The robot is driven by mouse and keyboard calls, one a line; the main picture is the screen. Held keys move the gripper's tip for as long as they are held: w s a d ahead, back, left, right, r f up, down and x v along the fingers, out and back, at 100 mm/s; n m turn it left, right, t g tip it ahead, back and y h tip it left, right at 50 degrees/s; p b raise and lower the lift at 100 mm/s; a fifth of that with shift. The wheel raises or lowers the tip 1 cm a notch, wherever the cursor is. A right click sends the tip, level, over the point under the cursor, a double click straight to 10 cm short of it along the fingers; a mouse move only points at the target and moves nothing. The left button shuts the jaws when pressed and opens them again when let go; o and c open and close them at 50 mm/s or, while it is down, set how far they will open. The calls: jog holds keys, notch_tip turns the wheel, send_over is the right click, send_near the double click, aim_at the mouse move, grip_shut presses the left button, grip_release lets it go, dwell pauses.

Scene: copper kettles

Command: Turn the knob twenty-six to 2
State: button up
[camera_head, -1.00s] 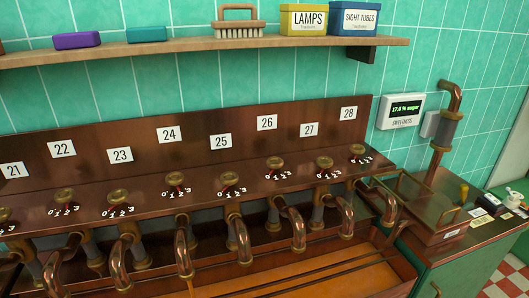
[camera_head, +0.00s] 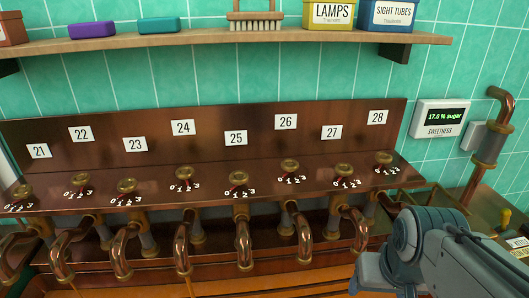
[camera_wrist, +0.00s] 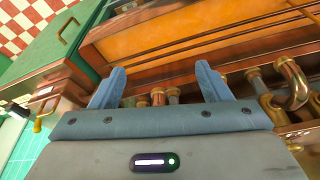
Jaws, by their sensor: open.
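The knob twenty-six (camera_head: 290,165) is a small round brass knob on the sloped copper panel, under the white label 26 (camera_head: 286,121) in the head view. Marks 0 to 3 run along its front. Its pointer is too small to read. My arm shows at the lower right of the head view, well right of and below this knob, with its fingertips out of that picture. In the wrist view my gripper (camera_wrist: 160,78) has its two blue-grey fingers wide apart with nothing between them. The fingers are apart from the pipes and wooden trough beyond. I cannot pick out knob twenty-six in the wrist view.
Similar knobs stand close by: 25 (camera_head: 238,178) to the left, 27 (camera_head: 345,171) and 28 (camera_head: 383,158) to the right. Copper pipes (camera_head: 243,245) curve out below the panel. A shelf (camera_head: 200,41) with boxes runs above. A sweetness display (camera_head: 439,119) hangs at the right.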

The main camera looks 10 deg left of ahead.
jog(key=w+a+r+n, duration=0.1)
jog(key=w+a+r, duration=0.2)
jog(key=w+r, duration=0.35)
jog(key=w+a+r+n, duration=0.1)
jog(key=w+a+r, duration=0.2)
jog(key=w, duration=0.6)
jog(key=n+y+b, duration=0.1)
jog(key=n+y, duration=0.1)
jog(key=n, duration=0.1)
send_near(290, 162)
jog(key=shift+t, duration=0.4)
jog(key=x, duration=0.8)
jog(key=shift+s+f, duration=0.3)
jog(key=c, duration=1)
